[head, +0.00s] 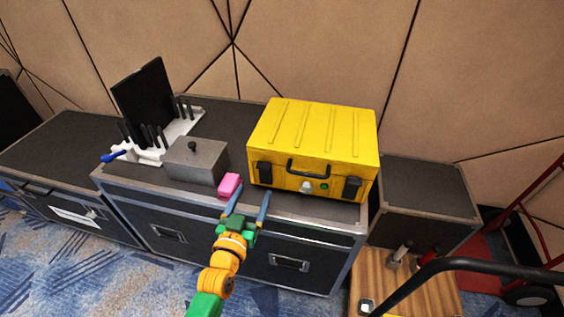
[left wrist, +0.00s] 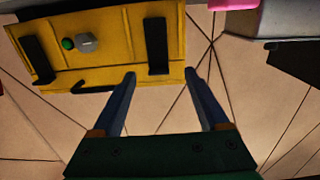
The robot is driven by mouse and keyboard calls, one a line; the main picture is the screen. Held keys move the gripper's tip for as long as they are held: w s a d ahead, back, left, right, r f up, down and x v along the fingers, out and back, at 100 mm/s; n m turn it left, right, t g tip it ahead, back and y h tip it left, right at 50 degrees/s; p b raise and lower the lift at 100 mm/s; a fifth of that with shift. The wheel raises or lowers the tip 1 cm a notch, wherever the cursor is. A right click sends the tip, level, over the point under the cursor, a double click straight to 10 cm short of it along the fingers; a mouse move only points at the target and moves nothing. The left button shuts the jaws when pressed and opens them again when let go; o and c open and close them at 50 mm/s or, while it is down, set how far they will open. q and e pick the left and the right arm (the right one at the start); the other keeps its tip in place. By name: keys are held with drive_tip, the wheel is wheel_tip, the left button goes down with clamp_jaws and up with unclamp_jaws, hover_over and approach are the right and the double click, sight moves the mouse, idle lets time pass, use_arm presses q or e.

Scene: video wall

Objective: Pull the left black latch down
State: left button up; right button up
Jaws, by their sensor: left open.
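A closed yellow case (head: 312,140) stands on a dark flight case. Its left black latch (head: 264,172) is on the front face; it also shows in the left wrist view (left wrist: 156,45), where the picture is turned over. The right black latch (head: 351,187) is at the other end of that face. My left gripper (head: 251,193) is open and empty, with blue fingers just in front of and below the left latch. In the left wrist view the fingertips (left wrist: 160,74) lie either side of the latch's line, apparently apart from it. My right gripper is not in view.
A pink block (head: 230,185) lies just left of my gripper. A grey box with a knob (head: 196,160) and a white rack (head: 160,142) stand further left. The case has a black handle (head: 309,169) and a green button (head: 324,187). A red trolley (head: 517,215) is at right.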

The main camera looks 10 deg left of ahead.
sight(261, 173)
use_arm(q)
drive_tip(key=shift+w+d+r+t, duration=0.1)
drive_tip(key=shift+w+r+t, duration=0.2)
drive_tip(key=shift+w+r, duration=0.75)
drive_tip(key=w, duration=0.4)
drive_tip(key=shift+w+d+f+b, duration=0.1)
drive_tip(key=shift+d+f+b, duration=0.05)
drive_tip(key=shift+d+b, duration=0.2)
drive_tip(key=shift+w+a, duration=0.15)
drive_tip(key=shift+w, duration=0.3)
drive_tip(key=shift+s, duration=0.1)
drive_tip(key=c, duration=0.3)
clamp_jaws()
